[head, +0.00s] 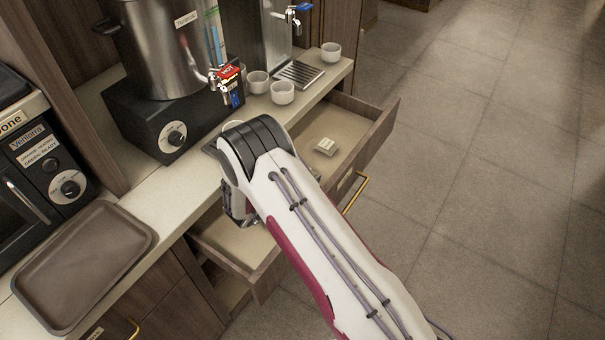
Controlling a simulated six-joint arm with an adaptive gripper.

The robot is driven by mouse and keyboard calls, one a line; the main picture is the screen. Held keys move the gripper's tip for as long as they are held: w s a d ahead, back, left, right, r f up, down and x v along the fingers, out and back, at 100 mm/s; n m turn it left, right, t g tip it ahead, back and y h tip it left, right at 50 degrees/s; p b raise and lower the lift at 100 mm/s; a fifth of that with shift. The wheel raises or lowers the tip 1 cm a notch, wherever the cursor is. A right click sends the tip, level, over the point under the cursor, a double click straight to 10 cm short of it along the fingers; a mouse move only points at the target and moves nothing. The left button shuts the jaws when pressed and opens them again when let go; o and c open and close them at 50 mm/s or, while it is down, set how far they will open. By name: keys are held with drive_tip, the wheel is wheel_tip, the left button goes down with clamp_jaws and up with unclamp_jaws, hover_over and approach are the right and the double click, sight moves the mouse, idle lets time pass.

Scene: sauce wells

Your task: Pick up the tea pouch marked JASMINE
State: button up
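A small pale packet (326,146) lies in the open right drawer (338,127). It may be a tea pouch, but its marking is too small to read, so I cannot tell whether it says JASMINE. My gripper (238,218) is at the far end of my arm, to the left of the packet, above or near the open left drawer (228,240). My arm hides most of the gripper, and its fingertips do not show clearly. My arm also covers parts of both drawers, so other contents may be hidden.
The counter holds a brown tray (85,262), a steel urn (172,45) on a black base, a tap dispenser (262,35) and several white cups (282,92). The right drawer's front has a brass handle (356,194). The tiled floor (500,170) at right is clear.

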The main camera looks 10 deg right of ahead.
drive_tip(key=c, duration=1.2)
drive_tip(key=shift+r, duration=0.2)
wheel_tip(320, 180, up, 18)
drive_tip(key=shift+f, duration=0.15)
idle(0.7)
